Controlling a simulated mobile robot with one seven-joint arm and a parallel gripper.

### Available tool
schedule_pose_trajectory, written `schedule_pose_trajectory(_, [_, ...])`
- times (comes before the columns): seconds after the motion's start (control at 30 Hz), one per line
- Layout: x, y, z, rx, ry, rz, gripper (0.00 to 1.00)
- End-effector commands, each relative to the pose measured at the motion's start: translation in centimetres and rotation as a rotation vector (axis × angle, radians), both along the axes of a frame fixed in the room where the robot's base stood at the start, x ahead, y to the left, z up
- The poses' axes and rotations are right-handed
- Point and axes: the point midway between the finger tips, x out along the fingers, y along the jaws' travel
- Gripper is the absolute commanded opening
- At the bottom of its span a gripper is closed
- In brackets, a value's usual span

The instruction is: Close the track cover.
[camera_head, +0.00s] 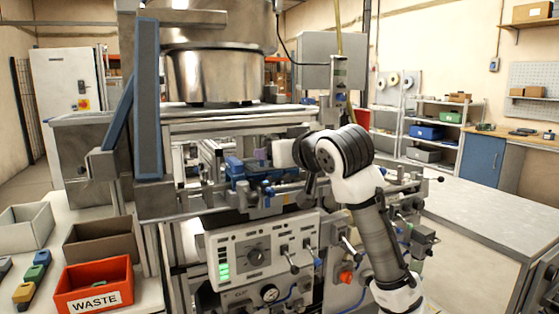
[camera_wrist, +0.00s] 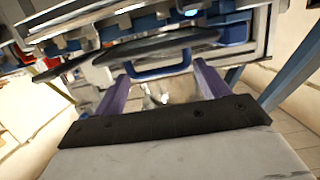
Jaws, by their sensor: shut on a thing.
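My gripper (camera_wrist: 162,72) reaches into the machine with its two purple fingers, one on each side of a blue handle (camera_wrist: 160,69). The jaws are shut on this blue handle. The handle is joined to a grey metal part with dark curved edges, which may be the track cover; its full outline is hidden. In the head view my gripper (camera_head: 263,156) is at the blue parts (camera_head: 237,168) of the machine's track, above the control panel. My wrist hides much of this area, and I cannot tell how far the cover stands open.
The white control panel (camera_head: 262,252) with knobs and levers is below my arm. A steel drum (camera_head: 213,72) is above the track, and a blue-edged post (camera_head: 148,95) stands at left. A red WASTE bin (camera_head: 94,286) is at lower left. A grey bench (camera_head: 480,215) lies right.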

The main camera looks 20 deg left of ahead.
Motion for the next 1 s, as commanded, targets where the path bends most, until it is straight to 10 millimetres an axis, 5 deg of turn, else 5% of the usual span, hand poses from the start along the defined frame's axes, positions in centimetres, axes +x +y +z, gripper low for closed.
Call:
schedule_pose_trajectory(0.1, [-0.45,0.25,-1.19,0.029,-0.028,0.012,0.33])
schedule_pose_trajectory(0.77, [-0.58,0.16,-1.44,0.065,-0.061,0.012,0.33])
schedule_pose_trajectory(0.8, [-0.57,0.16,-1.45,0.064,-0.061,0.012,0.79])
schedule_pose_trajectory(1.0, [-0.46,0.03,-1.36,0.066,-0.061,0.008,0.83])
